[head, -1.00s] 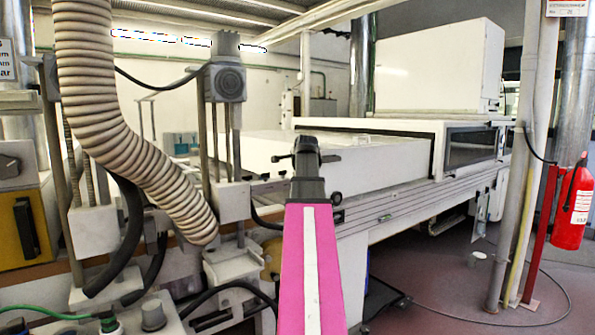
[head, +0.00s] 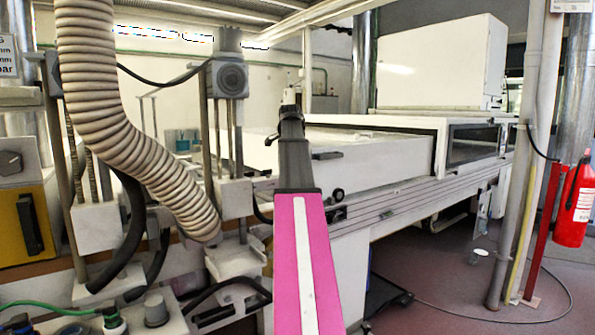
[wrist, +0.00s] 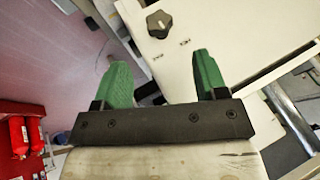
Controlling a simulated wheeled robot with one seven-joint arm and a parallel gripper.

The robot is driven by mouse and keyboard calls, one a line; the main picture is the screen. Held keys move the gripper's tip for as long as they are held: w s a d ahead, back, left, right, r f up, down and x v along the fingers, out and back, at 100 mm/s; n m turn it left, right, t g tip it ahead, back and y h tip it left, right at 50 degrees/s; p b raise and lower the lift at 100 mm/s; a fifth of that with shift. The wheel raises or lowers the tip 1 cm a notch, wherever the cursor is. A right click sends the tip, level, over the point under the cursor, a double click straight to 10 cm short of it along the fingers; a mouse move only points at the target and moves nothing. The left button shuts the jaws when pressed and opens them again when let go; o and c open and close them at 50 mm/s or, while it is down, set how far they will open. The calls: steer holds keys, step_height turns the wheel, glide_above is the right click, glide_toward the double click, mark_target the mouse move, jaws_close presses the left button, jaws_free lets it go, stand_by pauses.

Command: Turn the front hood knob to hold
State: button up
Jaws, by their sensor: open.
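A black knob (wrist: 158,22) with a pale pointer line sits on a white panel (wrist: 235,35) at the top of the wrist view. Small dark marks lie on the panel beside and below the knob. My gripper (wrist: 160,62) is open, its two green fingers spread and nothing between them. The knob is apart from the fingers, beyond the tips and roughly centred across the gap.
The long white machine (head: 385,165) with a windowed hood (head: 472,146) runs back to the right. A ribbed hose (head: 110,120) and posts crowd the left. A red fire extinguisher (head: 574,205) and a pole (head: 520,170) stand at the right. Open floor (head: 440,290) lies front right.

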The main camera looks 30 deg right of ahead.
steer(key=shift+g, duration=0.5)
steer(key=x, duration=1)
steer(key=shift+w+d+r, duration=0.1)
steer(key=shift+w+r, duration=0.1)
steer(key=shift+w, duration=0.15)
steer(key=c, duration=0.9)
